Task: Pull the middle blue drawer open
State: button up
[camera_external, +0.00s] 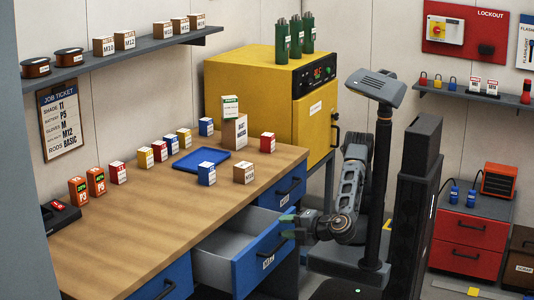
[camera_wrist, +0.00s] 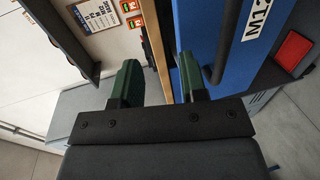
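The middle blue drawer (camera_external: 250,262) stands pulled out from under the wooden bench, with its grey inside showing. Its blue front (camera_wrist: 200,30) with a white label fills the upper right of the wrist view, and its black bar handle (camera_wrist: 228,38) runs along it. My gripper (camera_external: 288,226) is at the right end of the drawer front. In the wrist view my gripper's green fingers (camera_wrist: 158,75) are spread apart with nothing held between them. The handle lies to the right of the right finger, outside the gap; whether they touch is unclear.
Other blue drawers (camera_external: 170,282) flank it under the bench (camera_external: 130,235) and look shut. On the bench are small labelled boxes and a blue tray (camera_external: 201,160). A yellow oven (camera_external: 255,85) stands behind. A red cabinet (camera_external: 470,230) stands at right, with floor between.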

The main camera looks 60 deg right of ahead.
jog(key=s+a+r+n+g+y+p, duration=0.15)
jog(key=a+n+p, duration=0.35)
jog(key=n+p, duration=0.6)
jog(key=n+t+h+p, duration=0.2)
jog(key=n+p, duration=0.6)
jog(key=n, duration=1.7)
send_near(280, 244)
jog(key=shift+g+y, duration=0.25)
jog(key=b+x, duration=0.1)
jog(key=x, duration=0.2)
jog(key=b+x, duration=0.1)
jog(key=x, duration=0.2)
jog(key=b+x, duration=0.1)
jog(key=x, duration=0.3)
jog(key=shift+w+d+f, duration=0.1)
jog(key=shift+d+f, duration=0.05)
jog(key=shift+d, duration=0.1)
grip_shut()
